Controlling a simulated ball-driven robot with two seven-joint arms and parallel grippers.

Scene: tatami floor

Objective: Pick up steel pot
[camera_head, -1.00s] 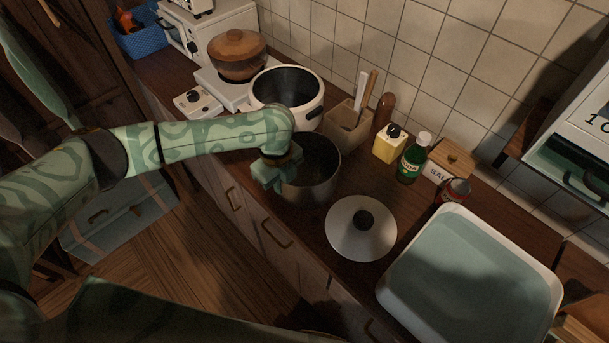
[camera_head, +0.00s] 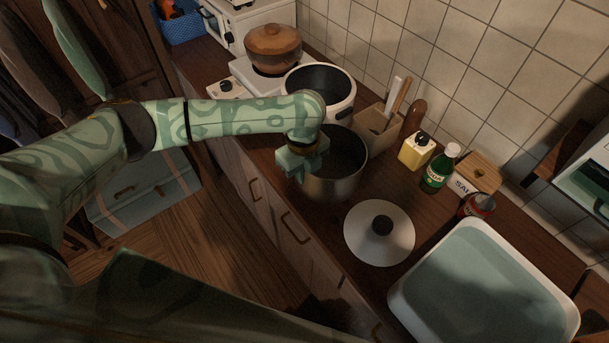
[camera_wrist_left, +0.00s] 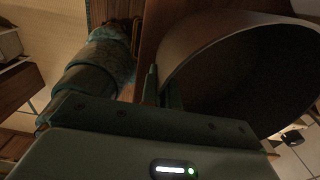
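The steel pot (camera_head: 335,185) is a dark grey, open pot on the wooden counter, in the middle of the head view. It stands upright and looks empty, with its inside in shadow. My left gripper (camera_head: 303,163) is at the pot's left rim. In the left wrist view, its fingers (camera_wrist_left: 162,88) are close together at the wall of the pot (camera_wrist_left: 205,45) and look shut on it. The finger on the inner side is partly lost in the dark. I cannot tell whether the pot's base is clear of the counter. My right gripper is out of view.
A white lid with a black knob (camera_head: 378,247) lies in front of the pot. A white cooker pot (camera_head: 345,110) stands close behind, a wooden utensil box (camera_head: 375,138) to the right. A yellow dispenser (camera_head: 414,152), green bottle (camera_head: 436,170) and white-rimmed tray (camera_head: 398,300) stand farther right.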

